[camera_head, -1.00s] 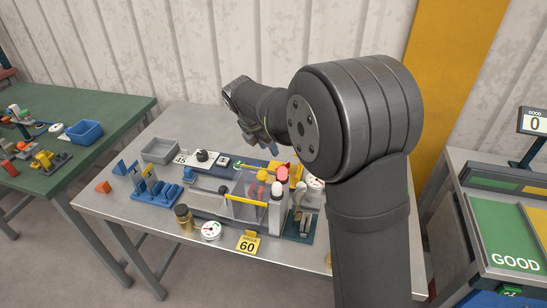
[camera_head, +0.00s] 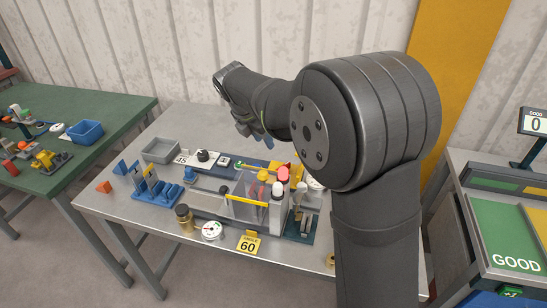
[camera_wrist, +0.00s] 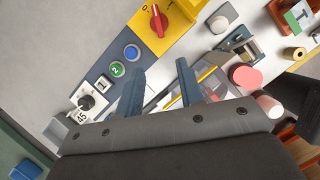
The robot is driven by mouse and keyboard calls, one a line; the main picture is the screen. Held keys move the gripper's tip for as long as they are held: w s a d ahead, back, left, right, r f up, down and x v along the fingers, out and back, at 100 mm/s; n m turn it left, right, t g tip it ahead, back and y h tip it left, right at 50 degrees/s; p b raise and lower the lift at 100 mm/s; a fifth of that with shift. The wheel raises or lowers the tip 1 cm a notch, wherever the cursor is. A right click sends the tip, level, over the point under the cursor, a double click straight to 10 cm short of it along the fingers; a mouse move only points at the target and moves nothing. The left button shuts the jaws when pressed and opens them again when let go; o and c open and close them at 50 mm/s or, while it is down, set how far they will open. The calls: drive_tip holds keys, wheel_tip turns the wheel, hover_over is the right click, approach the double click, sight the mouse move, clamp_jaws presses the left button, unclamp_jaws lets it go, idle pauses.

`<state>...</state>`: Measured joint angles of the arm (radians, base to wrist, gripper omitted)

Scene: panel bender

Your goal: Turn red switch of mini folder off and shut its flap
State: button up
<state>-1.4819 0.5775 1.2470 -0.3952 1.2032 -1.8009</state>
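The red switch (camera_wrist: 157,20) is a red rotary knob on a yellow plate (camera_wrist: 170,38), ahead of my fingers in the wrist view. A 0 mark shows beside it; I cannot tell its exact setting. The mini folder's flap (camera_head: 247,200) looks like a clear panel with a yellow front bar in the head view. It stands raised over the machine, though its exact angle is unclear. My gripper (camera_wrist: 158,84) has its two fingers apart, with nothing between them. In the head view it hangs above the back of the machine, touching nothing that I can see.
Blue and green buttons (camera_wrist: 125,60) and a black knob (camera_wrist: 86,102) sit left of the yellow plate. A grey bin (camera_head: 160,150) and blue rack (camera_head: 150,190) lie left. A 60 sign (camera_head: 247,243) is in front.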

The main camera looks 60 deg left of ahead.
drive_tip(key=x, duration=1.6)
drive_tip(key=shift+w, duration=0.2)
